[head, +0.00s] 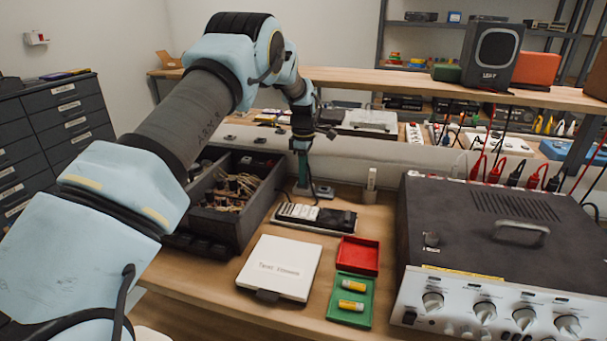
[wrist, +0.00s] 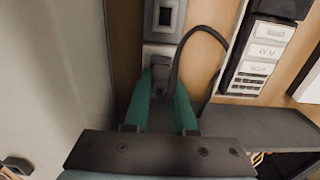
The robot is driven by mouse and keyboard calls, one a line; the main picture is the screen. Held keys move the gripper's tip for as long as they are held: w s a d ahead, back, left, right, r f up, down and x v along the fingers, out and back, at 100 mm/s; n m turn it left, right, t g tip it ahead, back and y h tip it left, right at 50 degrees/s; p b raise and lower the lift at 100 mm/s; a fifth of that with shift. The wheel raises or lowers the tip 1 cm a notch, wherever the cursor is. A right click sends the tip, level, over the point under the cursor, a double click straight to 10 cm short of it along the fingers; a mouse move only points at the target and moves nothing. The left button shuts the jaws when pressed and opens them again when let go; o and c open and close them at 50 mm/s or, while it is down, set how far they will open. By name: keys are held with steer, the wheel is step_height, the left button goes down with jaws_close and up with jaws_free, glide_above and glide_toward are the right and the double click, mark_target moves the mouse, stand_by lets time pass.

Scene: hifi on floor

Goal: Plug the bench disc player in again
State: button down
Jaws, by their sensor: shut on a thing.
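My gripper (head: 302,178) reaches down at the back of the bench. In the wrist view its green fingers (wrist: 160,108) are shut on a dark plug (wrist: 158,78) with a black cable (wrist: 211,45) that loops to the right. The plug's far end is against or very near a grey socket box (wrist: 161,36), which also shows in the head view (head: 322,191). I cannot tell whether it is seated. A flat white lidded case (head: 280,268) with unclear lettering lies on the bench. I cannot tell which thing is the disc player.
A dark bin of cables (head: 237,200) stands left. Red (head: 358,255) and green (head: 350,300) trays lie in front. A large bench unit (head: 485,260) with knobs fills the right. A shelf board (head: 420,85) runs behind.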

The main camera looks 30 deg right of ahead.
steer(key=c, duration=0.7)
jaws_free()
steer(key=shift+o, duration=0.2)
step_height(320, 180, up, 16)
steer(key=p, duration=0.1)
steer(key=shift+p, duration=0.4)
steer(key=shift+f, duration=0.1)
stand_by(0.3)
